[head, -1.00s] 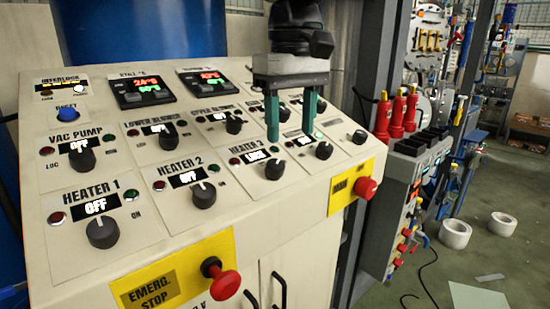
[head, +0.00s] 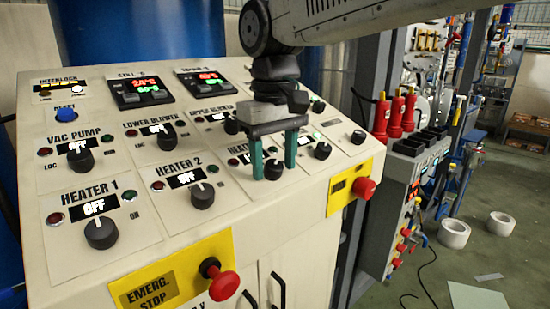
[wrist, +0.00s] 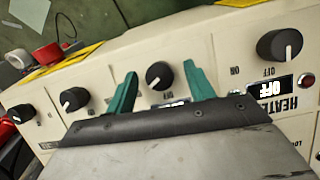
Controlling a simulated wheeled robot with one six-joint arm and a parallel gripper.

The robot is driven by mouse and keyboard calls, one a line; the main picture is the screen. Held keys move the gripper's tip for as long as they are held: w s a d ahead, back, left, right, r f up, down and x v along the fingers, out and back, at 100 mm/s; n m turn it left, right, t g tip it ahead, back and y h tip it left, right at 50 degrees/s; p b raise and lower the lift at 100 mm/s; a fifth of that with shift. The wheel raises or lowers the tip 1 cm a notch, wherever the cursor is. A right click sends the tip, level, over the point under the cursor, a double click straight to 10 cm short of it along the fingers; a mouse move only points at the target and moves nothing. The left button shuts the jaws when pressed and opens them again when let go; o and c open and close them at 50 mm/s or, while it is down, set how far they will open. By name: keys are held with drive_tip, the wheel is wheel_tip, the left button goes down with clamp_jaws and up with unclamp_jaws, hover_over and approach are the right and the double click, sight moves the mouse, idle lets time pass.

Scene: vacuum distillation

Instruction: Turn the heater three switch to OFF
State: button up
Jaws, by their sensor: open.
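The heater three switch is a round black knob (head: 274,169) on the sloped cream panel. Its label and display (head: 240,150) are partly covered by my gripper (head: 273,174). The gripper's two green fingers are open, one on each side of the knob. In the wrist view the knob (wrist: 159,76) sits between the spread fingers, with gaps on both sides. A white mark shows on the knob there, but I cannot read its setting.
The heater 2 knob (head: 203,196) is to the left, its display reading OFF. Another knob (head: 322,151) is close on the right. A red emergency stop button (head: 224,286) and another red button (head: 364,187) stick out at the panel's front.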

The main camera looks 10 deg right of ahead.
drive_tip(key=c, duration=1)
drive_tip(key=shift+o, duration=0.2)
drive_tip(key=n, duration=0.2)
drive_tip(key=n+t+h, duration=0.1)
drive_tip(key=n, duration=0.2)
drive_tip(key=shift+s+t, duration=0.1)
drive_tip(key=shift+t, duration=0.2)
drive_tip(key=n+t, duration=0.1)
drive_tip(key=n, duration=0.2)
drive_tip(key=n+t, duration=0.1)
drive_tip(key=n, duration=0.2)
drive_tip(key=shift+s+a+h, duration=0.1)
drive_tip(key=shift+h, duration=0.3)
drive_tip(key=o, duration=1)
drive_tip(key=shift+c, duration=0.2)
